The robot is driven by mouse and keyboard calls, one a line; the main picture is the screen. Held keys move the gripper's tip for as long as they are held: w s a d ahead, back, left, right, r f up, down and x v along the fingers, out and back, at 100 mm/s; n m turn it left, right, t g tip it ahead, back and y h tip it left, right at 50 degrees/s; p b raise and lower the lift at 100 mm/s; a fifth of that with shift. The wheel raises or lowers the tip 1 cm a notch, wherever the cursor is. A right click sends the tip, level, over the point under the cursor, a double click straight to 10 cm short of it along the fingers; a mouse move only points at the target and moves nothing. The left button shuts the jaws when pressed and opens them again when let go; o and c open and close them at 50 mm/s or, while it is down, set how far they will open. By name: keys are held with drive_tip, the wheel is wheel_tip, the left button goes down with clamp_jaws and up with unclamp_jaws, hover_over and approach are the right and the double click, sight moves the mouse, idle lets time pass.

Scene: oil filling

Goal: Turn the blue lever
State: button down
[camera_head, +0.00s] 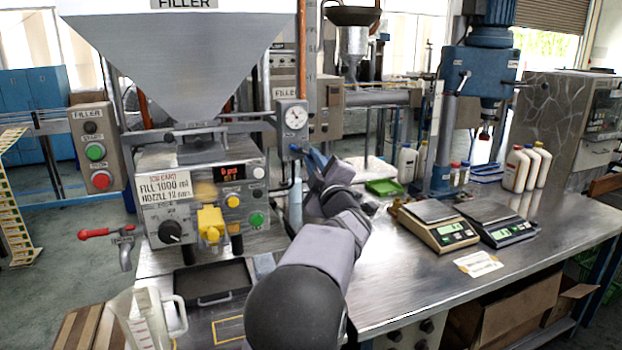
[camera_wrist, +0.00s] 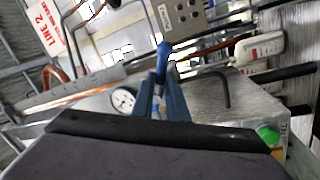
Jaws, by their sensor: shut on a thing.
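The blue lever (camera_head: 295,148) sits below the round gauge (camera_head: 294,117) on the grey valve box, right of the filler machine's control panel. In the wrist view the lever's rounded blue end (camera_wrist: 163,49) sticks out beyond my fingers. My gripper (camera_head: 314,158) reaches it from the right side in the head view. In the wrist view my gripper's two blue fingers (camera_wrist: 162,84) are shut on the lever, one on each side. The rest of the lever is mostly hidden between the fingers. The gauge also shows in the wrist view (camera_wrist: 123,99), left of the fingers.
The control panel (camera_head: 202,200) with a yellow nozzle, knobs and buttons stands left of my arm. A red-handled tap (camera_head: 98,233), a black tray (camera_head: 212,283) and a clear jug (camera_head: 145,318) are lower left. Two scales (camera_head: 437,226) stand right on the metal table.

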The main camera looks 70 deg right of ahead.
drive_tip(key=shift+s+d+r+n+t+y+b, duration=0.1)
drive_tip(key=shift+r+n+t+y+b, duration=0.15)
drive_tip(key=shift+n+b, duration=0.6)
drive_tip(key=shift+s+d+r+n+t+y+b, duration=0.15)
drive_tip(key=shift+r+n+t+b, duration=0.1)
drive_tip(key=shift+n, duration=1.15)
drive_tip(key=shift+r+n+t+y+b, duration=0.25)
drive_tip(key=shift+n+b, duration=0.25)
drive_tip(key=shift+n, duration=0.65)
drive_tip(key=shift+r, duration=0.1)
drive_tip(key=c, duration=1.7)
unclamp_jaws()
drive_tip(key=shift+c, duration=0.2)
drive_tip(key=b+v, duration=0.2)
drive_tip(key=v, duration=0.5)
drive_tip(key=shift+a, duration=0.1)
